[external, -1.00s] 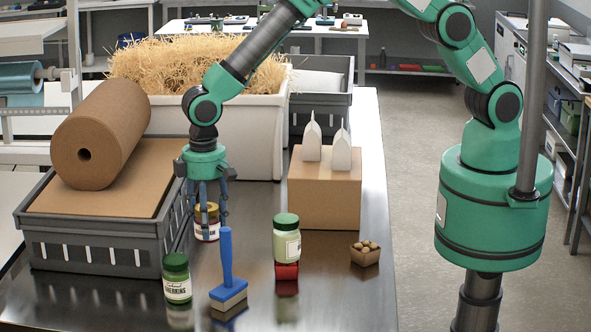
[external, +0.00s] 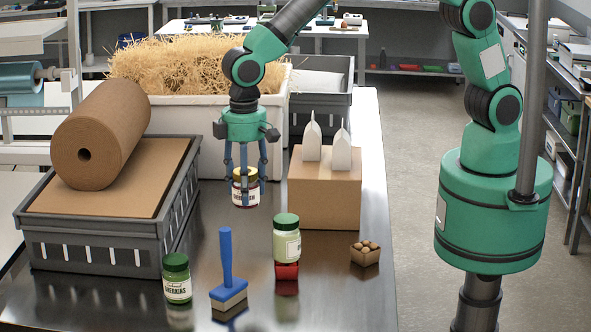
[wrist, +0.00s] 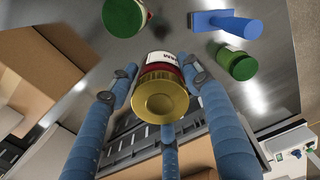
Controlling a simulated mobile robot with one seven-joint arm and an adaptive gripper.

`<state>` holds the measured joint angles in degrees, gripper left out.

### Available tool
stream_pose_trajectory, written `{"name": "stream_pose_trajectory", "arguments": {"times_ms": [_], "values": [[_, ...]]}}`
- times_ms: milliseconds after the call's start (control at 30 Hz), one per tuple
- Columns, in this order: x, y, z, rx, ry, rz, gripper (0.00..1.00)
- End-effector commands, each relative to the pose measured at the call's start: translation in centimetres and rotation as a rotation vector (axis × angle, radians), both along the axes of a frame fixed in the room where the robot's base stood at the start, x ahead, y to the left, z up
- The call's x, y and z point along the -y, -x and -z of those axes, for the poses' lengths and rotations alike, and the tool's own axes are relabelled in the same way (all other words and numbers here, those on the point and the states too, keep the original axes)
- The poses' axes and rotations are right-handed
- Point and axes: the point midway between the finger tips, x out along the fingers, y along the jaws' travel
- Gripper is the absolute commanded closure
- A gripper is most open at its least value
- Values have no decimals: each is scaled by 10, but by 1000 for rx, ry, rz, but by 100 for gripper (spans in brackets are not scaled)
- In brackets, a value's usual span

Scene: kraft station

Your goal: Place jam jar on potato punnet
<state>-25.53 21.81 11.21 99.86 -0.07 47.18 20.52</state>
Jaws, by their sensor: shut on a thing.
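The jam jar (external: 246,188), with a gold lid, white label and dark red contents, is held between the blue fingers of my gripper (external: 246,190). It is upright and raised above the metal table. In the wrist view the jam jar (wrist: 160,92) shows its gold lid, with the fingers closed around it. The potato punnet (external: 365,254), a small brown basket with several potatoes, stands on the table at the right, in front of the cardboard box. My gripper is to the left of the punnet and higher. I cannot make out the punnet in the wrist view.
A pale green jar (external: 286,240) on a red block stands between my gripper and the punnet. A cardboard box (external: 325,196) with two white cartons is behind. A gherkin jar (external: 177,280) and blue brush (external: 228,275) stand in front. A grey crate (external: 110,250) is left.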

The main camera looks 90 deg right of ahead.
Motion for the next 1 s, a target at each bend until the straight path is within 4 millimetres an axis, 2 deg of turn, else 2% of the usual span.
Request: {"name": "stream_pose_trajectory", "arguments": {"times_ms": [500, 1000], "values": [[27, 102, -22, 3, -1, -17, 90], [62, 203, -24, 3, -1, -33, 90]]}}
